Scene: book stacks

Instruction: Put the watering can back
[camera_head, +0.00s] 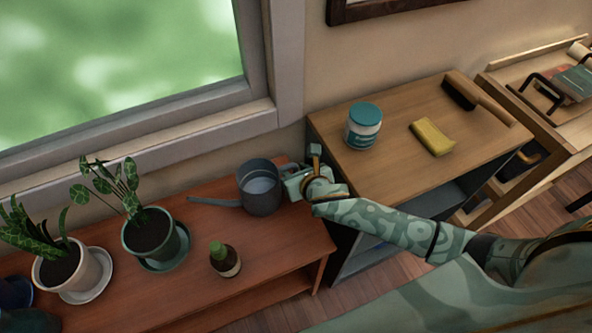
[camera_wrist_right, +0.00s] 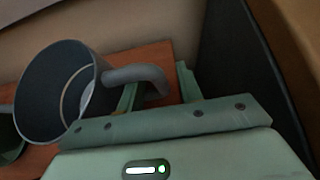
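The dark grey watering can (camera_head: 262,190) stands upright on the reddish wooden bench below the window, its long spout pointing left. Its handle is on the right side. My right gripper (camera_head: 296,182) is at that handle. In the right wrist view, the can (camera_wrist_right: 62,92) shows its open top, and its curved handle (camera_wrist_right: 138,74) reaches between the two green fingers of my right gripper (camera_wrist_right: 160,92). A gap shows beside the handle, so the fingers look open around it. My left gripper is not in view.
A higher wooden cabinet (camera_head: 400,165) on the right bears a teal-lidded tub (camera_head: 363,128), a yellow sponge (camera_head: 432,138) and a brush (camera_head: 478,97).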

